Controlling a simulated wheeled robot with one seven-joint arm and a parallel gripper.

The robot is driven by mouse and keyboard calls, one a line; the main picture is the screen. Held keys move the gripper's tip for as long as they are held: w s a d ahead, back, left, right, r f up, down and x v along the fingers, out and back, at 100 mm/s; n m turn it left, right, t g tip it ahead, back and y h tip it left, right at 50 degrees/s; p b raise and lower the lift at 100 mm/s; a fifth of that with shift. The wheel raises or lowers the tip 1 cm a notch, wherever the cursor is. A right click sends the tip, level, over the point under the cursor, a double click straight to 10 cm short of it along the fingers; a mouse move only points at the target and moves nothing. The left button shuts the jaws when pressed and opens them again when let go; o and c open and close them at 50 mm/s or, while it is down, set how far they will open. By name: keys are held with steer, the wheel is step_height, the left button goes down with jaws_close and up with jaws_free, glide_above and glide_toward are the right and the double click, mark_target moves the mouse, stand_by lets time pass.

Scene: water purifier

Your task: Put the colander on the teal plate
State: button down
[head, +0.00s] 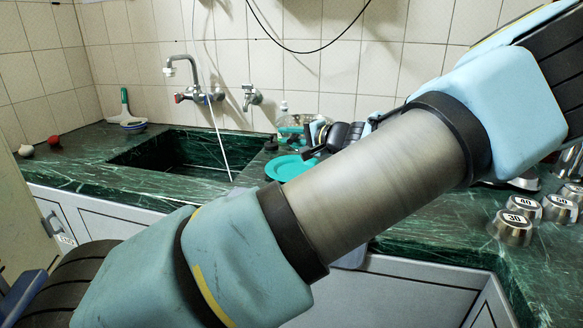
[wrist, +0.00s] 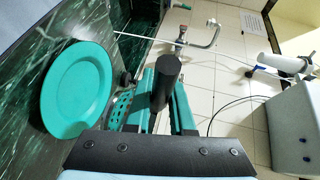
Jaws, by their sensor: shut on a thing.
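The round teal plate (head: 290,168) lies flat on the green marble counter, right of the sink. In the wrist view the plate (wrist: 70,90) fills the left side, bare. The teal colander (head: 291,131) shows in the head view beyond the plate, at my gripper (head: 318,136). In the wrist view my gripper (wrist: 164,98) is shut on the colander, whose perforated teal side (wrist: 122,108) shows just right of the plate. The jaws and a black cylindrical part hide much of it. The colander's height above the counter is hard to tell.
The sink (head: 185,152) with a wall tap (head: 190,95) opens left of the plate. A clear bottle (head: 284,109) stands by the wall.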

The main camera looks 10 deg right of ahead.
steer(key=shift+f+p, duration=0.55)
steer(key=shift+f, duration=3.15)
steer(key=shift+f, duration=0.25)
steer(key=c, duration=0.8)
jaws_free()
steer(key=shift+o, duration=0.2)
steer(key=shift+r, duration=0.1)
steer(key=shift+r, duration=0.15)
steer(key=shift+s+d, duration=0.2)
steer(key=shift+s, duration=0.1)
steer(key=b+v, duration=0.2)
steer(key=v, duration=0.9)
steer(key=shift+s+b, duration=0.2)
steer(key=shift+b, duration=0.2)
